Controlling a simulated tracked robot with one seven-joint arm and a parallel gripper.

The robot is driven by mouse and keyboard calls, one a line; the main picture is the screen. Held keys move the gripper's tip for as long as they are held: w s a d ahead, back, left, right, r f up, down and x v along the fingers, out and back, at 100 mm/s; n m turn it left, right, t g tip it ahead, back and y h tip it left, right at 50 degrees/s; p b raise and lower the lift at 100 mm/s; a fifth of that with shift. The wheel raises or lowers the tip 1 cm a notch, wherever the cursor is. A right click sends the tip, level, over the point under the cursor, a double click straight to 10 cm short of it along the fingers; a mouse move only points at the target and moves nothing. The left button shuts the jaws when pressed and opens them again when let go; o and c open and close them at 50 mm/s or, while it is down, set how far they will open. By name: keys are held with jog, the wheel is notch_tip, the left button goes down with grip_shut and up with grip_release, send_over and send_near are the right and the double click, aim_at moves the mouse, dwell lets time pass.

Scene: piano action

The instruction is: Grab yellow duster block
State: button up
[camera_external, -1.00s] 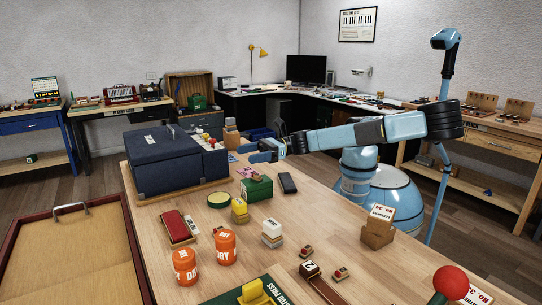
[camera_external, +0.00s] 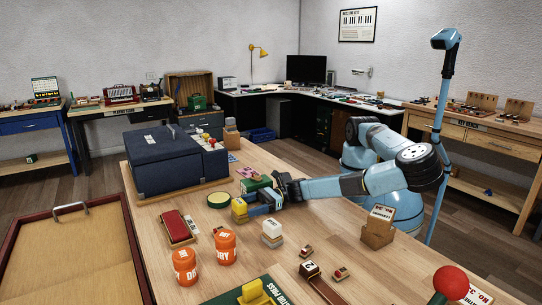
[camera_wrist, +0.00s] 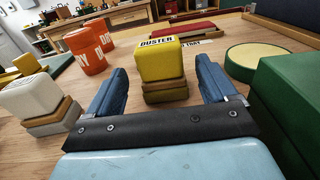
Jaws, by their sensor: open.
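There is visible space between each finger and the block. In the external view my gripper (camera_external: 252,208) reaches from the right, with its tips beside the block. Contact cannot be told.
A green box (camera_wrist: 292,100) stands close on the right in the wrist view, near a round green-rimmed disc (camera_wrist: 256,62). A white-topped block (camera_wrist: 36,103) stands on the left. Orange canisters (camera_external: 225,246), a red brush-like block (camera_external: 177,227) and a dark blue case (camera_external: 165,160) stand around.

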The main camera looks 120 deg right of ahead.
aim_at(234, 209)
jog(key=shift+w+d, duration=0.1)
jog(key=shift+w, duration=3.15)
jog(key=c, duration=1.1)
